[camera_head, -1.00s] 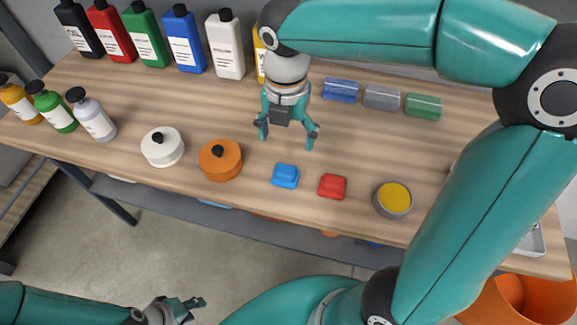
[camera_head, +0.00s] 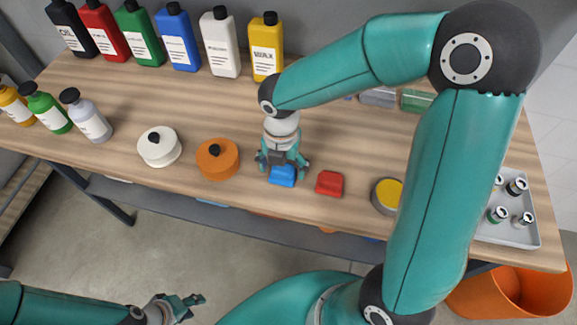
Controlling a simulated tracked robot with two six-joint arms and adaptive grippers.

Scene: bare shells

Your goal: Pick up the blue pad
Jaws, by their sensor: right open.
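The blue pad (camera_head: 282,176) is a small block lying on the wooden workbench (camera_head: 110,98) near its front edge. My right gripper (camera_head: 283,170) is open and right at the pad, with a finger to each side of it. Whether the fingers touch the pad I cannot tell. The gripper hides part of the pad's far side. My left gripper (camera_head: 190,304) hangs empty at the bottom of the view, in front of the bench and away from the pad; its jaws appear apart.
A red pad (camera_head: 329,183) lies close on the right. An orange round pot (camera_head: 217,159) and a white one (camera_head: 159,147) stand left. A yellow-topped tin (camera_head: 386,195) and a grey tray (camera_head: 512,232) of small jars lie right. Several bottles (camera_head: 178,37) line the back.

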